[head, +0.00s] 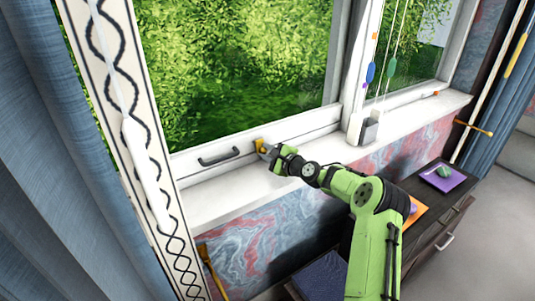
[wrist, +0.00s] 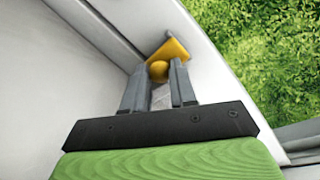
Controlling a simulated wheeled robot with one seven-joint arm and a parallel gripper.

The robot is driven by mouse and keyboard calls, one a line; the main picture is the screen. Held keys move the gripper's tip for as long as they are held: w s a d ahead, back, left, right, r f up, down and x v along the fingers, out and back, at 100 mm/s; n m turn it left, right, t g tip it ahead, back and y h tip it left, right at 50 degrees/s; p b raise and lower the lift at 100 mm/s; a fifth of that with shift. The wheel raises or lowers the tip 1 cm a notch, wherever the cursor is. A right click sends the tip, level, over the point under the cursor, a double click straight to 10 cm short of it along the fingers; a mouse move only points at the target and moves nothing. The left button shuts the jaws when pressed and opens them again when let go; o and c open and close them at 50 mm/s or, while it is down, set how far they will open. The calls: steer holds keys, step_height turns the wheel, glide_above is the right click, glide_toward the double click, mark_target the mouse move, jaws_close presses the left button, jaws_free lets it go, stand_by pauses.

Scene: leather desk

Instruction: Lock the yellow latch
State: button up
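The yellow latch (head: 259,146) is at the bottom of the window's white frame, right of a dark handle. In the wrist view it shows as a flat yellow plate (wrist: 173,50) with a round knob (wrist: 158,70). My gripper (wrist: 160,68) is at the latch, with one grey finger on each side of the knob. The gap between the fingers is narrow and the knob fills it at the tips. In the head view my gripper (head: 268,149) hides part of the latch.
The dark window handle (head: 219,156) is left of the latch. The white sill (head: 240,193) runs below. A grey box (head: 369,131) stands on the sill to the right, under hanging cords. A dark desk (head: 440,205) with a purple tray (head: 443,179) is at right.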

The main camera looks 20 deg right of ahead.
steer(key=o, duration=0.4)
steer(key=shift+c, duration=0.2)
steer(key=shift+s, duration=0.1)
steer(key=p+v, duration=0.1)
steer(key=v, duration=1.4)
steer(key=shift+s+p, duration=0.25)
steer(key=shift+p, duration=0.05)
steer(key=shift+d, duration=0.1)
